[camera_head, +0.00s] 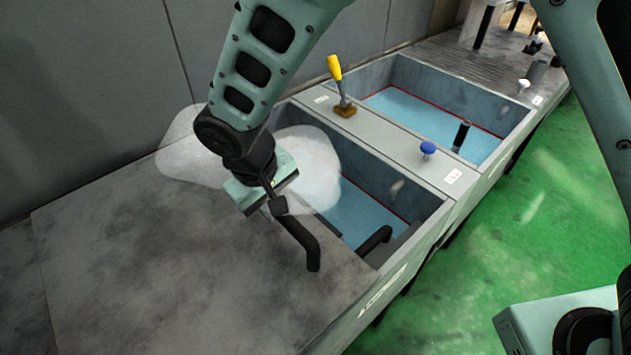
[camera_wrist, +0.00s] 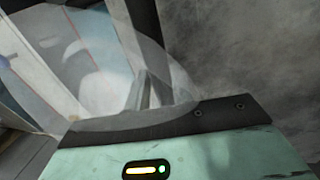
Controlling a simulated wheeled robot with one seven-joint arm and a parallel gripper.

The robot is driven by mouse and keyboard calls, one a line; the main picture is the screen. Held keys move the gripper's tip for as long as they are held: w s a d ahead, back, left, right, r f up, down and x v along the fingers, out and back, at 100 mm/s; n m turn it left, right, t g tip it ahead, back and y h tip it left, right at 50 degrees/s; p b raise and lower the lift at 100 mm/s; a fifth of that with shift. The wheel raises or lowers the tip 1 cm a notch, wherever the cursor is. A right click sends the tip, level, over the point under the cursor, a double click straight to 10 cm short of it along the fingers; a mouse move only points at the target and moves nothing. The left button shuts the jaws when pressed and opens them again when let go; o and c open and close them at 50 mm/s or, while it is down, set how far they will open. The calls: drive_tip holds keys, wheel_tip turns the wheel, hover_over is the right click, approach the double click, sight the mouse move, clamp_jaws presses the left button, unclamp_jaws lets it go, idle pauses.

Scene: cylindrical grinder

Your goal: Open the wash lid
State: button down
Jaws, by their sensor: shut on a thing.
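The wash lid (camera_head: 150,260) is a flat, mottled grey metal panel at the lower left of the head view. It also fills the right of the wrist view (camera_wrist: 265,60). A black bar handle (camera_head: 303,240) stands on the lid near its right edge. My gripper (camera_head: 278,205) is shut on the upper end of this handle. The near wash basin (camera_head: 375,190), with a blue inside, shows uncovered just right of the lid's edge. In the wrist view the fingertips (camera_wrist: 143,90) are partly veiled by a pale translucent shape, and the grip itself is unclear.
A yellow-handled lever (camera_head: 336,75) and a blue knob (camera_head: 428,148) stand on the divider between the basins. The far basin (camera_head: 440,105) is open. A grey wall (camera_head: 90,90) runs behind the lid. Green floor (camera_head: 540,200) lies clear to the right.

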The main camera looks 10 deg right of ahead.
drive_tip(key=s+a, duration=0.2)
drive_tip(key=a, duration=0.1)
drive_tip(key=s+a, duration=0.3)
drive_tip(key=a, duration=0.1)
drive_tip(key=s+a, duration=0.2)
drive_tip(key=a, duration=0.1)
drive_tip(key=shift+s+a+b, duration=0.3)
drive_tip(key=shift+b, duration=0.05)
drive_tip(key=c, duration=1.2)
unclamp_jaws()
drive_tip(key=shift+c, duration=0.2)
wheel_tip(320, 180, up, 17)
drive_tip(key=s+a+b, duration=0.2)
drive_tip(key=shift+a+b, duration=0.3)
drive_tip(key=shift+b, duration=0.1)
